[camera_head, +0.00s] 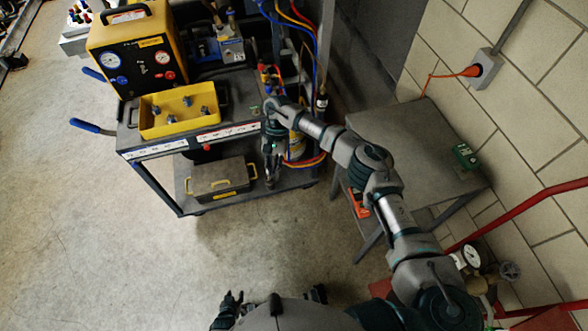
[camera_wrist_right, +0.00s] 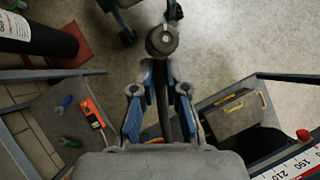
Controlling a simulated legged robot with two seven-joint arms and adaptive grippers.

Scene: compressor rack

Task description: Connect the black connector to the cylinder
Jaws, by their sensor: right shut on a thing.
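My right gripper (camera_head: 270,170) hangs beside the front right of the cart. In the right wrist view its blue-padded fingers (camera_wrist_right: 158,112) are closed around the black connector's hose. The black connector (camera_wrist_right: 162,40) shows as a round end with a grey centre, beyond the fingertips. A dark cylinder (camera_wrist_right: 40,36) with a white label stands at the upper left of the wrist view, apart from the connector. A gauge and valve (camera_head: 470,256) show at the lower right of the head view. My left gripper (camera_head: 227,308) seems to be the small dark shape at the bottom edge; its jaws are unclear.
The cart (camera_head: 190,140) carries a yellow machine (camera_head: 140,55) and a yellow tray (camera_head: 180,108). A grey case (camera_head: 218,181) sits on its lower shelf. A red rail (camera_head: 530,203) runs by the wall. Floor at left is clear.

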